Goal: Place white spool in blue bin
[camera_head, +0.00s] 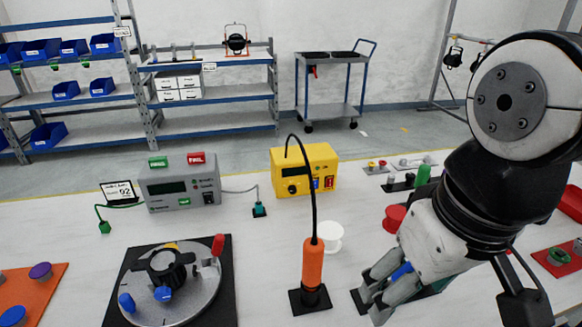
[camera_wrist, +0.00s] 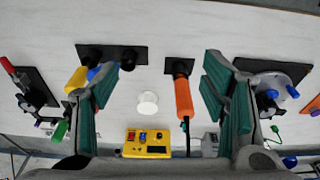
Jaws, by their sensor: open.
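The white spool (camera_head: 328,237) stands upright on the white table, just behind the orange-handled tool (camera_head: 313,262). In the wrist view the white spool (camera_wrist: 148,103) shows between my fingers in the picture, with no finger touching it. My gripper (camera_head: 372,292) is open and empty, to the right of the spool and nearer the front in the head view; it also shows in the wrist view (camera_wrist: 166,65). Several blue bins (camera_head: 41,49) stand on the shelves at the back left. I cannot tell which blue bin is meant.
The orange tool stands upright close to the spool, its cable running up. A yellow meter box (camera_head: 304,171) and a grey box (camera_head: 180,183) stand behind. A round metal fixture (camera_head: 190,297) is at the front left, and a red knob (camera_head: 394,218) is right of the spool.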

